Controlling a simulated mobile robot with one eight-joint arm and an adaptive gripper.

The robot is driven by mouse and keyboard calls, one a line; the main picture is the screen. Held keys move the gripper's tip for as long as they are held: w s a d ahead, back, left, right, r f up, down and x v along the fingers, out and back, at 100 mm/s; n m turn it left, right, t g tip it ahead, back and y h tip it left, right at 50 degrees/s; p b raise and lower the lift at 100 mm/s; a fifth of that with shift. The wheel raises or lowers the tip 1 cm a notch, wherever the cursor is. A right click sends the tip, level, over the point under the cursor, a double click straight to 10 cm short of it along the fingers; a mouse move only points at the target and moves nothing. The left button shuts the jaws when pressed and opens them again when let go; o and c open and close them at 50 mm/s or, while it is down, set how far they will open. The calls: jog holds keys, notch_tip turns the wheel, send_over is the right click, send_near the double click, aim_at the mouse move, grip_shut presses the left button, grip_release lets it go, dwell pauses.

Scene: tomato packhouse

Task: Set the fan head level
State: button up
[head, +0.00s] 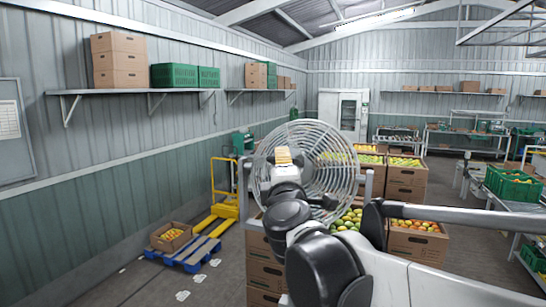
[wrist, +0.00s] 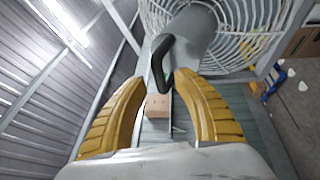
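The fan head (head: 335,160) is a round wire cage in the middle of the head view, partly hidden by my arm. Its exact tilt is hard to judge from here. In the wrist view the cage (wrist: 240,35) fills the top, with a grey cylindrical motor housing (wrist: 196,32) in front. In the head view my gripper (head: 283,156) overlaps the cage's left part.
Grey posts (head: 243,190) stand beside the fan. Cartons of tomatoes (head: 405,175) stand behind and below it. A yellow pallet truck (head: 222,195) and a blue pallet (head: 185,252) with a carton are at left. A bench with green crates (head: 512,185) is at right.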

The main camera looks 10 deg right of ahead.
jog(key=shift+x, duration=1.4)
grip_shut()
notch_tip(320, 180, down, 8)
jog(key=s+b, duration=0.1)
jog(key=b, duration=0.4)
jog(key=shift+s+a+f+b, duration=0.25)
jog(key=shift+a+b, duration=0.1)
jog(key=shift+a, duration=0.1)
grip_release()
jog(key=shift+a, duration=0.1)
